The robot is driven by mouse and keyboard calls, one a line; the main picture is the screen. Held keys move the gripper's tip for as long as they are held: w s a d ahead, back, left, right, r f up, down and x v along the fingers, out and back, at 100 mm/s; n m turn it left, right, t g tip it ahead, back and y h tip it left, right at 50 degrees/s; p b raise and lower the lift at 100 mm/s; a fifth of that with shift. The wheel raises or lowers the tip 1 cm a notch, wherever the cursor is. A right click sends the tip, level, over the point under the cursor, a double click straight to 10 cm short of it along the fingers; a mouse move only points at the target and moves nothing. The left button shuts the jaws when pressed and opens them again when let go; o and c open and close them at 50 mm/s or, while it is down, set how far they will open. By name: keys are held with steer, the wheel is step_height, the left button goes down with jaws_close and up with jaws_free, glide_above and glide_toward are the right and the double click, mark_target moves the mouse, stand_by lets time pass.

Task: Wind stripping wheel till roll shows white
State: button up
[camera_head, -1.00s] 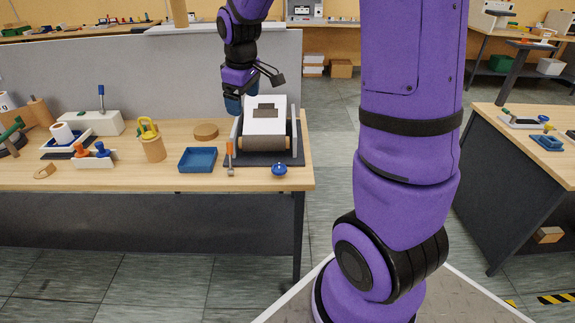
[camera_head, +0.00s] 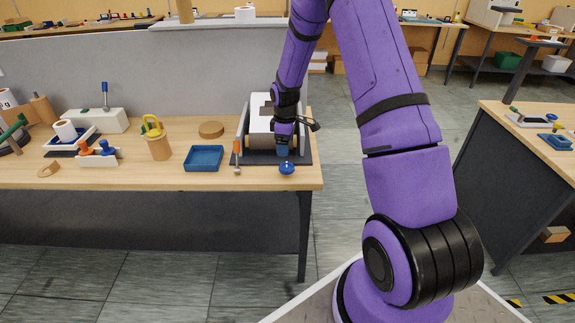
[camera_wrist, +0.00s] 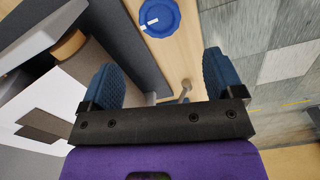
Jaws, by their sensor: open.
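A blue round knob (camera_head: 287,168), which looks like the stripping wheel, is on the worktable just in front of the roll machine's dark base. In the wrist view the knob (camera_wrist: 159,17) is at the top, ahead of my fingers, with a white mark on its face. The machine's white roll or sheet (camera_head: 262,103) sits between grey side plates. In the wrist view it shows white (camera_wrist: 35,122) with grey-brown patches. My gripper (camera_head: 283,148) points down over the machine's front, partly hiding it. Its blue fingers (camera_wrist: 163,85) are open and empty, apart from the knob.
A small orange-handled tool (camera_head: 237,160) stands or lies left of the knob. A blue tray (camera_head: 204,158), a wooden cup (camera_head: 158,147) and a brown disc (camera_head: 211,129) are further left. The table's front and right edges are close to the machine; floor lies beyond.

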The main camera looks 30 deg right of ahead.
mark_target(285, 167)
step_height(285, 167, down, 10)
steer(key=shift+r, duration=0.2)
steer(key=shift+c, duration=0.2)
steer(key=c, duration=0.9)
